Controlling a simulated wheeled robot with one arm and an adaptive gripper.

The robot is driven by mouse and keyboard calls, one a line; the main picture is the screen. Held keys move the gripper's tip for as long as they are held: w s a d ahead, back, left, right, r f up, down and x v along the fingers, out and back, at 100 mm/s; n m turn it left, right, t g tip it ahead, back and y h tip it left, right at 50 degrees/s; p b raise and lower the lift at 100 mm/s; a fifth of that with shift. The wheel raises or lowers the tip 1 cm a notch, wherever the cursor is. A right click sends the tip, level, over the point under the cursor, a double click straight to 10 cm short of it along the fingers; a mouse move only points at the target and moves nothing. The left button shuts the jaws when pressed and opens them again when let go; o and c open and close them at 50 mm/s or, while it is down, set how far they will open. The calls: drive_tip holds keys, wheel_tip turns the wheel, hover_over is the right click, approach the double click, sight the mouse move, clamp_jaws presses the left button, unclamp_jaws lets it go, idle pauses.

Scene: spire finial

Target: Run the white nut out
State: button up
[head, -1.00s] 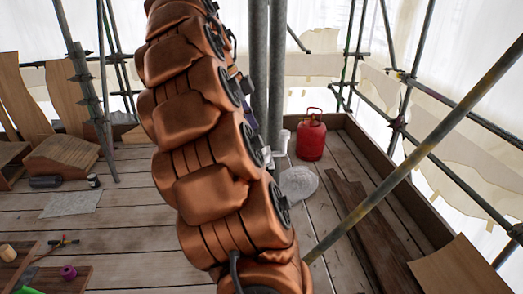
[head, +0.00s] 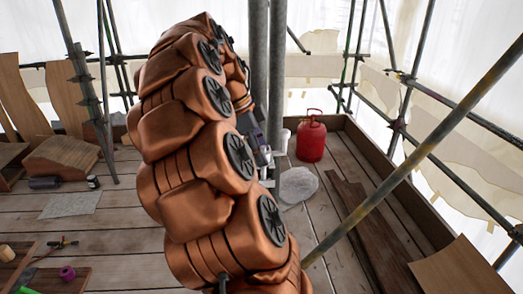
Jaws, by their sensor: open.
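My gripper (head: 262,157) is partly in view just left of a small white fitting (head: 283,140), beside the grey vertical poles. It points down. The sensed state is open, though the fingers are small and mostly hidden by my copper-coloured arm. The white fitting stands at the foot of the poles, but I cannot tell whether it is the white nut. Whether the gripper touches it cannot be seen. Any thread under the nut is hidden.
Two grey poles (head: 277,60) rise behind my arm. A slanted scaffold tube (head: 420,150) crosses the right side. Planks (head: 110,240) at left are partly bare, with tools at the lower left.

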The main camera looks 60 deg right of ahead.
drive_tip(key=shift+s+f, duration=0.1)
drive_tip(key=shift+f, duration=0.05)
drive_tip(key=shift+c, duration=0.3)
clamp_jaws()
